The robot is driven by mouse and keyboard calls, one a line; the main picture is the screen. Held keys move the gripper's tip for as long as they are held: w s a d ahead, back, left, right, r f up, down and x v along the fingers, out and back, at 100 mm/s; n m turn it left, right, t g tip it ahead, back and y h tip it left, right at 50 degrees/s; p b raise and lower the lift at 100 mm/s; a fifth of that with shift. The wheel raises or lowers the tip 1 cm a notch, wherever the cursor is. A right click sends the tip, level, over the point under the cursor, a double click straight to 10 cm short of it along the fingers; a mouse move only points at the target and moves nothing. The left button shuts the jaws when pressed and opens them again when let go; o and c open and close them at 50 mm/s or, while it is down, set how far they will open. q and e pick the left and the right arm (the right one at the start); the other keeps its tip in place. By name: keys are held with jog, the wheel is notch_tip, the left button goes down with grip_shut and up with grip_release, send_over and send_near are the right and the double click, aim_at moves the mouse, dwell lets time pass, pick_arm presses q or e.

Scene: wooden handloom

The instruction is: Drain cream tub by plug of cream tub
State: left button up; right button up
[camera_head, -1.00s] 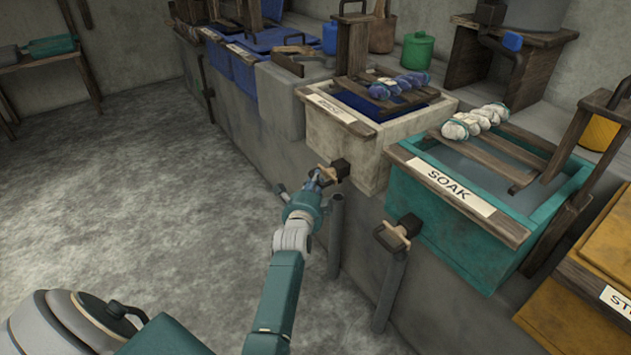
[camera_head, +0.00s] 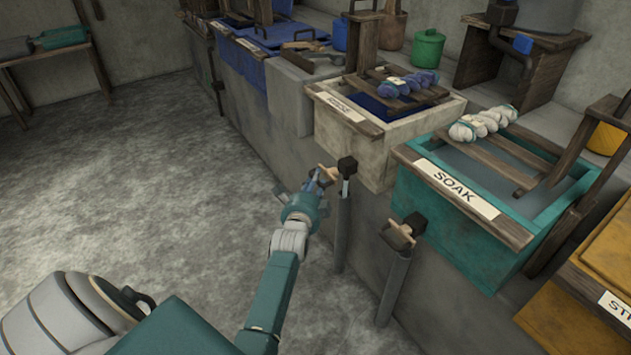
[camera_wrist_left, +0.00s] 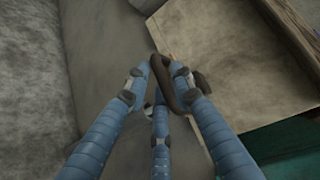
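The cream tub (camera_head: 408,142) stands on the concrete ledge, with dark blue liquid inside. Its dark outlet block (camera_head: 347,165) sits low on the front, and a pale streak shows just under it, above a grey pipe. The plug of the cream tub (camera_head: 328,174), with a tan handle, is at the left of that block. My left gripper (camera_head: 317,182) is at the plug. In the wrist view its fingers (camera_wrist_left: 161,82) close around a dark brown loop-like piece (camera_wrist_left: 166,90), against the cream tub's wall (camera_wrist_left: 232,60). My right gripper is out of view.
The teal SOAK tub (camera_head: 440,215) is beside the cream tub, with its own tan-handled plug (camera_head: 399,234) and pipe. White bundles (camera_head: 483,123) lie on its rack; purple bundles (camera_head: 408,84) lie on the cream tub's rack. The floor (camera_head: 150,190) at left is clear.

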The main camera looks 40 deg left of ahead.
pick_arm(q)
jog(key=shift+o, duration=0.5)
jog(key=v, duration=1.2)
jog(key=shift+f, duration=0.1)
